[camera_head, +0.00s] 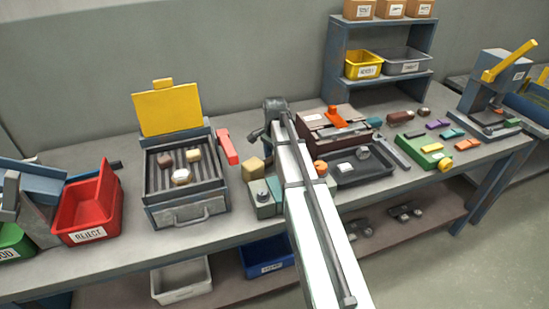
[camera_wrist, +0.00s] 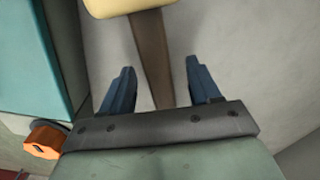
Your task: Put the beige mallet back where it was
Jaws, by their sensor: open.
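The mallet's beige head (camera_wrist: 122,6) is at the top edge of the wrist view, partly cut off. Its brown handle (camera_wrist: 152,55) runs down from the head into the gap between my fingers. My gripper (camera_wrist: 160,65) is open, with one dark blue finger on each side of the handle and a visible gap to both. A beige block that looks like the mallet head (camera_head: 253,168) shows on the bench in the head view, right of the grill box. My arm hides my fingers and the handle there.
A teal-sided box (camera_wrist: 40,50) and an orange knob (camera_wrist: 43,141) are close on the left in the wrist view. A grill box (camera_head: 187,175) with an open yellow lid, a red REJECT bin (camera_head: 88,212) and a dark tray (camera_head: 352,178) stand on the bench.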

